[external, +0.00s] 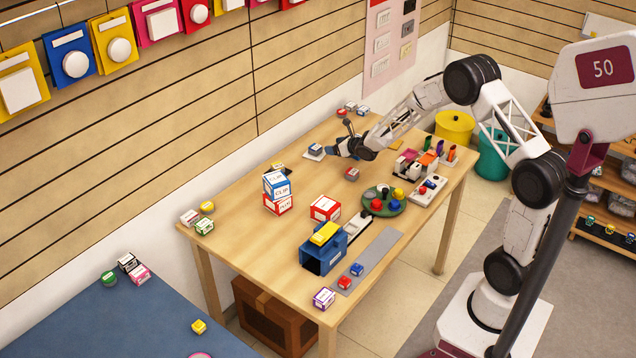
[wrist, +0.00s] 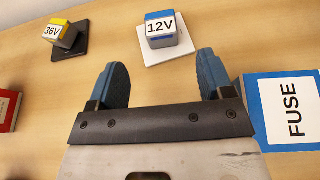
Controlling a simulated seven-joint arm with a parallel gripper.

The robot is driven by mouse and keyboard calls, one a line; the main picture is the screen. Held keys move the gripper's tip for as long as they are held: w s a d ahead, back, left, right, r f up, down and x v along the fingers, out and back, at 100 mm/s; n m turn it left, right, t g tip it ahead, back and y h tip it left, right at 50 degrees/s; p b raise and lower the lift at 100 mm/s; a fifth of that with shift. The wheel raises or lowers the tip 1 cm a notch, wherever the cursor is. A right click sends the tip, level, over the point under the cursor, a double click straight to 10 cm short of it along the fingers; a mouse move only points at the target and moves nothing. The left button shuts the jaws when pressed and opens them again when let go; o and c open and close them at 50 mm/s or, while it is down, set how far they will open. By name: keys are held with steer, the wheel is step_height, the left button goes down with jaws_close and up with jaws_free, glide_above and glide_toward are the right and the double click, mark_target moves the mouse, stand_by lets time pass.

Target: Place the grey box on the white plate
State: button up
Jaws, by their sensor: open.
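A grey box (wrist: 163,38) marked 12V, with blue trim, stands on the white plate (wrist: 153,58) in the wrist view. In the external view, the box (external: 315,148) and the white plate (external: 308,156) are at the far left side of the table. My gripper (wrist: 163,70) is open, with its blue fingers apart and nothing between them. The box and plate lie just beyond the fingertips, apart from them. In the external view my gripper (external: 333,151) is low over the table, just right of the box.
A second greyish box (wrist: 61,34) with yellow trim, marked 36V, stands on a black plate (wrist: 70,52). A blue-edged FUSE box (wrist: 270,138) is close to the right finger. A red box (wrist: 8,108) shows at the left edge. Bare wood lies between the plates.

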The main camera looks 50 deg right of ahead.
steer(key=shift+s+r, duration=0.25)
steer(key=shift+s, duration=0.45)
stand_by(0.3)
steer(key=s+a+r+m+g+h, duration=0.1)
steer(key=s+a+r+m+g, duration=0.1)
steer(key=s+a+r+m, duration=0.35)
steer(key=s+a+r+m+g, duration=0.1)
steer(key=s+a+r+m, duration=0.1)
steer(key=s+r+m, duration=0.55)
steer(key=s+a+r+m+g+h, duration=0.1)
steer(key=s+a+r+m+g, duration=0.15)
steer(key=s+r+m, duration=0.35)
steer(key=s+a+r+m+g, duration=0.1)
steer(key=s+a+m, duration=0.3)
steer(key=s, duration=0.8)
steer(key=s+a+r+m+g+y, duration=0.1)
steer(key=s+a+r+m+g, duration=0.1)
steer(key=s+a+m, duration=0.2)
steer(key=s+a+r+m+g+y, duration=0.1)
steer(key=s+a+m, duration=0.3)
steer(key=s+m, duration=0.5)
steer(key=s+r+g, duration=0.1)
steer(key=s, duration=1)
steer(key=shift+r, duration=0.15)
